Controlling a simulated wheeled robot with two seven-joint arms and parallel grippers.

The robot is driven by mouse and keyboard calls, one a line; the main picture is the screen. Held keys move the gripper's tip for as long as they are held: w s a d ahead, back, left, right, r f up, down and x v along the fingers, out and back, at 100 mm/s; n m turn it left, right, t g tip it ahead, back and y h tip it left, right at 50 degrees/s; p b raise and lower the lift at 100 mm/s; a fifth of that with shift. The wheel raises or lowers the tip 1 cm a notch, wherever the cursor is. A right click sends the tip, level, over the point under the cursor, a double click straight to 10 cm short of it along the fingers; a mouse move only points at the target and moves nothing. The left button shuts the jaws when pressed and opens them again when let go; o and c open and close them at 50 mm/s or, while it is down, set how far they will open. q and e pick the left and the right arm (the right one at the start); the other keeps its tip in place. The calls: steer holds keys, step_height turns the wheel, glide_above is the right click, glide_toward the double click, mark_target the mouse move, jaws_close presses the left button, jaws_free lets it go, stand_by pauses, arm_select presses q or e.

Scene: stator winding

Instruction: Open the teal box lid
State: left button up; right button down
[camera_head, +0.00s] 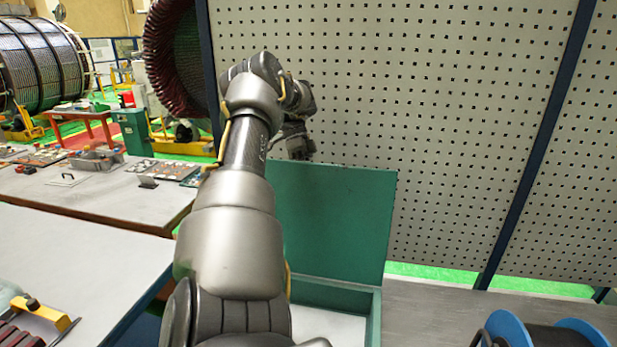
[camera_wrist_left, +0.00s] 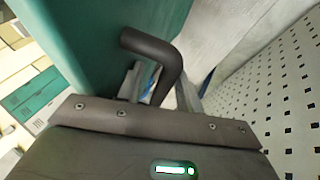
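The teal box (camera_head: 335,292) stands low in the middle of the head view, and its pale inside shows. Its teal lid (camera_head: 335,220) is raised and stands roughly upright at the back of the box. In the left wrist view the lid (camera_wrist_left: 85,40) fills the upper left, with a dark bent handle (camera_wrist_left: 150,47) on it. My left gripper (camera_head: 297,145) is at the lid's upper edge. Its fingers (camera_wrist_left: 160,90) lie on either side of the handle and appear shut on it. My left arm hides the lid's left part. My right gripper is not in view.
A perforated grey panel (camera_head: 440,110) stands behind the lid. A blue spool (camera_head: 540,332) is at the lower right. Grey tables (camera_head: 75,245) with parts are at the left.

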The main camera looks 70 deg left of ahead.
arm_select(q)
steer(key=shift+d+r, duration=0.2)
steer(key=shift+r, duration=0.3)
steer(key=v, duration=1)
steer(key=shift+a, duration=0.4)
steer(key=shift+f, duration=0.2)
steer(key=x, duration=0.6)
steer(key=shift+d+b, duration=0.3)
steer(key=shift+b, duration=0.1)
steer(key=shift+w, duration=0.1)
